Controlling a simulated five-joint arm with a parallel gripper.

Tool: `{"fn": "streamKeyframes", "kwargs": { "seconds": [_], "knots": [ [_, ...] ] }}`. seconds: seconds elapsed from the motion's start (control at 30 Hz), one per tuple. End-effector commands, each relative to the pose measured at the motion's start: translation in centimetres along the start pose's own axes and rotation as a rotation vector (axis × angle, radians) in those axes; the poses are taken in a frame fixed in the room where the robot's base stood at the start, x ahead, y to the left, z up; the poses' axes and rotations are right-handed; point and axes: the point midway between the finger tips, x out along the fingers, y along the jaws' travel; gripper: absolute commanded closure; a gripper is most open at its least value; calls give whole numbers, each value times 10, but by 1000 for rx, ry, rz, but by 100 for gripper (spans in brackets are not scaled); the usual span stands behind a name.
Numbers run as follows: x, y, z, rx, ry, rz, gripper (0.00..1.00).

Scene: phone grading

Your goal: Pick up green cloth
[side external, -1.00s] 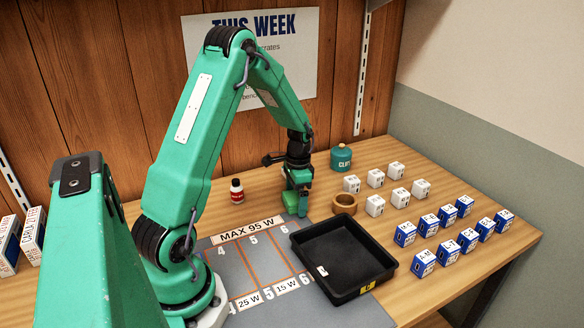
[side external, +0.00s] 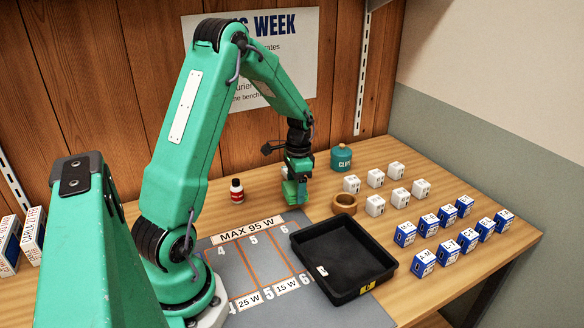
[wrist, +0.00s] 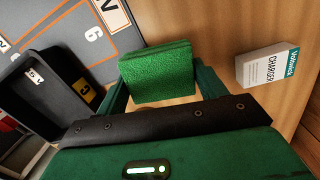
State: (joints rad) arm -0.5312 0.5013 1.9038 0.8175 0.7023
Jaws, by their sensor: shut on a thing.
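The green cloth (wrist: 158,68) is a folded, textured pad between my two fingers in the wrist view. My gripper (wrist: 162,88) is shut on it, with a finger at each side. In the side external view my gripper (side external: 297,190) is over the wooden table behind the black tray, and the cloth (side external: 289,193) shows as a brighter green patch at its fingers. It appears held slightly above the table. Part of the cloth is hidden by the fingers.
A black tray (side external: 314,241) sits at the edge of the grey marked mat (side external: 228,262). A wooden ring (side external: 344,210), teal canister (side external: 341,164), red bottle (side external: 236,196), and several white and blue boxes (side external: 459,246) stand around. A charger box (wrist: 267,65) lies close right in the wrist view.

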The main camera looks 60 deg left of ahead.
Motion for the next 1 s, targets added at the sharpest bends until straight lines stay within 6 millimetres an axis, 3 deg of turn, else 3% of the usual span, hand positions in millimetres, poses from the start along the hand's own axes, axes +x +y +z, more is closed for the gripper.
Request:
{"fn": "streamKeyframes", "kwargs": {
  "seconds": [0.03, 0.6, 1.0],
  "knots": [
    [-10, 1, 0, 1, 3, -3, 51],
    [-59, 99, -12, 3, -7, -16, 51],
    [-70, 119, -14, -1, -10, -19, 51]
  ]
}}
